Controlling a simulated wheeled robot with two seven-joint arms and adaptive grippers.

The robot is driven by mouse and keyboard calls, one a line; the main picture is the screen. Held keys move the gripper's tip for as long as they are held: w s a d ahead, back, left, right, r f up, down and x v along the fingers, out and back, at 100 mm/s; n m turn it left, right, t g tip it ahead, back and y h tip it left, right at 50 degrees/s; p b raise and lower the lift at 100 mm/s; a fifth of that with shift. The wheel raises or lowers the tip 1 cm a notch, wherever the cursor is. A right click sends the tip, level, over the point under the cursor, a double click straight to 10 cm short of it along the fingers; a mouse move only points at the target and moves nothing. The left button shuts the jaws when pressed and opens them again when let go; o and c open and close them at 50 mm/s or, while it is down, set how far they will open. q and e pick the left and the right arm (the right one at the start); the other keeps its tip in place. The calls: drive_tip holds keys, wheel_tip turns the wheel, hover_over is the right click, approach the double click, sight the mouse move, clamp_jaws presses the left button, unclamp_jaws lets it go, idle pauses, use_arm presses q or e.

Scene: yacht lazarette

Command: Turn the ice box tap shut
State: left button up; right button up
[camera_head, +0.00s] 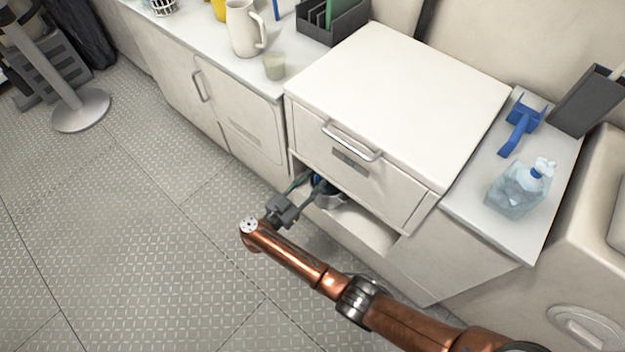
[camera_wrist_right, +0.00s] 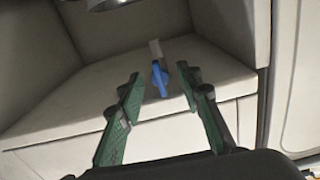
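The white ice box (camera_head: 400,85) has a metal handle on its front and an open recess below it. A small blue part (camera_head: 317,183), seemingly the tap, shows in that recess beside a grey rounded metal thing (camera_head: 331,198). In the right wrist view, a blue piece (camera_wrist_right: 160,80) with a pale end shows between my fingertips, seemingly beyond them. My right gripper (camera_head: 305,187) reaches into the recess from the front left. Its green-padded fingers are open and apart in the right wrist view (camera_wrist_right: 163,90). I cannot tell whether they touch the tap. My left gripper is not in view.
The ice box front overhangs the recess, whose floor (camera_head: 365,230) is bare to the right. The floor (camera_head: 130,220) is clear.

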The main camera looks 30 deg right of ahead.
drive_tip(key=shift+c, duration=0.6)
clamp_jaws()
drive_tip(key=shift+r+m, duration=0.1)
drive_tip(key=shift+m, duration=2)
drive_tip(key=shift+o, duration=0.6)
unclamp_jaws()
